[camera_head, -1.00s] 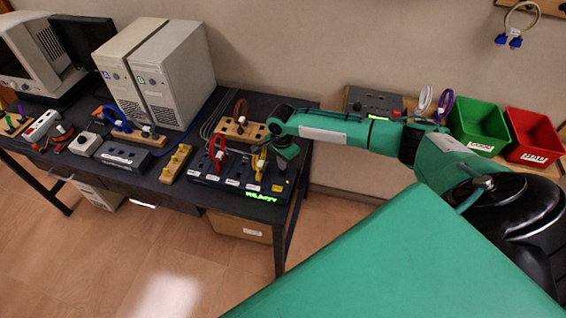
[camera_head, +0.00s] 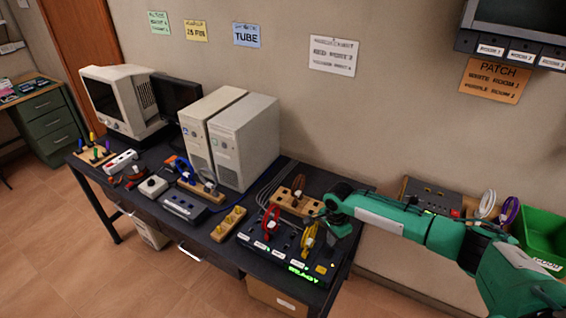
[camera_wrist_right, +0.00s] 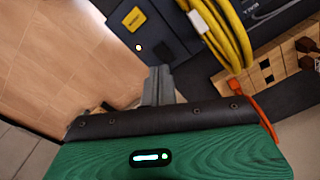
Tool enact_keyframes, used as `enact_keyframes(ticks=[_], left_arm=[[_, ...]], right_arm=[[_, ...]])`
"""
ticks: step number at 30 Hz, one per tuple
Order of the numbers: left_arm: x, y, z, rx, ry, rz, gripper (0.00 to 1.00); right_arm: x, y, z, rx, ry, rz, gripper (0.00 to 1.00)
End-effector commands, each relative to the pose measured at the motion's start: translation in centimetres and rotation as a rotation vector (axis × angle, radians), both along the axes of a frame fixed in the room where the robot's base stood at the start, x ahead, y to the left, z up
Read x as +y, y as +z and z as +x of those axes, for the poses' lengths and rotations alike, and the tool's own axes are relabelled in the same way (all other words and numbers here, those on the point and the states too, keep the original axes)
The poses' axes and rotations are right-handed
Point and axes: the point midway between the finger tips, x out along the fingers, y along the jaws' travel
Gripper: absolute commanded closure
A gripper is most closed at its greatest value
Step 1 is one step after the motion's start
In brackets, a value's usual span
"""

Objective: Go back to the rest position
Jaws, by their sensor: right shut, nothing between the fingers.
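My right arm comes in from the right in the head view. Its gripper (camera_head: 335,232) hangs over the right end of the black relay panel (camera_head: 262,262), just right of the yellow cable (camera_head: 309,238). In the right wrist view the gripper (camera_wrist_right: 158,85) is shut and its fingers hold nothing. The panel corner with a yellow label shows there just beyond the fingertips. The yellow cable (camera_wrist_right: 228,35) loops to the right of the fingers, apart from them. My left gripper is in neither view.
A red cable (camera_head: 271,222) stands on the panel. A wooden block (camera_head: 293,201) with holes lies behind it. Two beige computer towers (camera_head: 243,142) stand further left on the dark table. A green bin (camera_head: 543,236) stands at the right. Open floor (camera_head: 150,285) lies in front.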

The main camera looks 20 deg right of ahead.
Motion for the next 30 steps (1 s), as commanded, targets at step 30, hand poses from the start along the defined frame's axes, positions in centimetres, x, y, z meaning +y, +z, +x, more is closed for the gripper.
enact_keyframes(ticks=[30], left_arm=[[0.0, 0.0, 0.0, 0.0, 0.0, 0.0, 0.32]], right_arm=[[21.7, 1.5, -20.3, -0.335, 1.251, 0.083, 1.0]])
